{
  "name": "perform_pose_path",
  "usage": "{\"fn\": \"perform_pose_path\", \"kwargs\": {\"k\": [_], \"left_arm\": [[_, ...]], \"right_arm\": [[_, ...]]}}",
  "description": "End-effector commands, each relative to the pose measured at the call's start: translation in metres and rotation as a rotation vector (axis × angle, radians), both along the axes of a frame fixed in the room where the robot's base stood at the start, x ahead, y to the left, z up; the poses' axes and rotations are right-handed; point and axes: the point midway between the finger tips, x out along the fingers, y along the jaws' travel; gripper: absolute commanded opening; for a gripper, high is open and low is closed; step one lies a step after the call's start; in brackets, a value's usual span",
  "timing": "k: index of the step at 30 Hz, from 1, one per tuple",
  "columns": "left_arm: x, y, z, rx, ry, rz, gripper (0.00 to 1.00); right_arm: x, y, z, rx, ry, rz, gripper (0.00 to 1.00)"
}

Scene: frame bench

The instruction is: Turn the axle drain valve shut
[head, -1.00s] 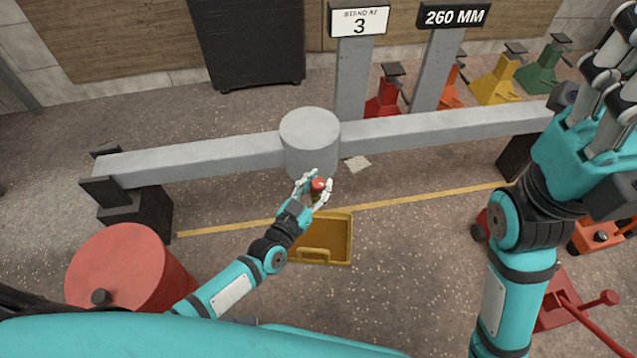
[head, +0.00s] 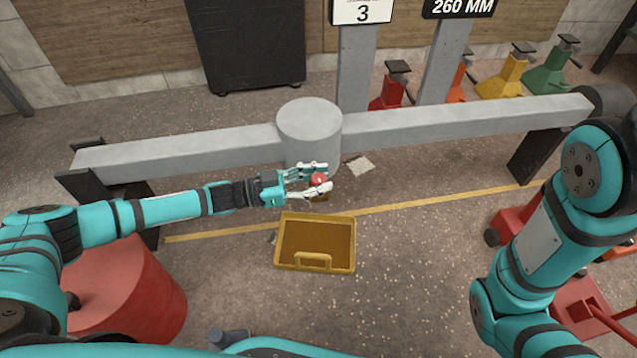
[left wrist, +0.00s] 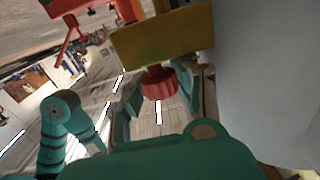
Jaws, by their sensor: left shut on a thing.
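The red valve knob (head: 319,180) sits low at the front of the grey axle's round hub (head: 309,118). My left gripper (head: 314,181) reaches in from the left, its fingers closed around the knob and partly covering it. In the left wrist view the ribbed red knob (left wrist: 158,83) shows between the fingers (left wrist: 160,97), with the pale grey hub (left wrist: 265,60) close on the right.
A red drum (head: 125,290) stands under my left arm. Colored stands (head: 498,82) line the back right. Open floor lies right of the tray.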

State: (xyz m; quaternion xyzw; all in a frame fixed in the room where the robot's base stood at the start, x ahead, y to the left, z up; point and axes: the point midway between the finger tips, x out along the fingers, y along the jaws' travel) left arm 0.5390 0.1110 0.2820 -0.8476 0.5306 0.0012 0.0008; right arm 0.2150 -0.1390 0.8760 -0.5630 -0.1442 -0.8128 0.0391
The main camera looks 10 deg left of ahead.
Motion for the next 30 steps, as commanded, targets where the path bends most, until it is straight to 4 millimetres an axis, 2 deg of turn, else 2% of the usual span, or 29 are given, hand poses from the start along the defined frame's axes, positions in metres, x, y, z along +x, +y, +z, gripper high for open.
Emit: {"fn": "perform_pose_path", "kwargs": {"k": [7, 21, 22, 27, 30], "left_arm": [[-0.0001, 0.0000, -0.0002, -0.001, 0.001, -0.061, 0.00], [-0.0001, -0.0006, 0.0007, -0.004, 0.002, -0.071, 0.00], [-0.0001, -0.0006, 0.0008, -0.004, 0.002, -0.071, 0.31], [0.0000, -0.0007, 0.0007, -0.004, 0.001, -0.070, 0.53], [0.0001, -0.0006, 0.0007, -0.004, 0.001, -0.070, 0.55]], "right_arm": [[0.0002, 0.0001, -0.0031, 0.000, 0.000, 0.000, 0.40], [-0.0002, 0.0001, -0.0032, -0.001, -0.001, 0.000, 0.40], [-0.0002, 0.0001, -0.0032, -0.001, -0.001, 0.000, 0.40], [-0.0001, 0.0002, -0.0033, -0.001, -0.001, 0.000, 0.40], [-0.0001, 0.0002, -0.0033, -0.001, 0.000, 0.000, 0.40]]}}
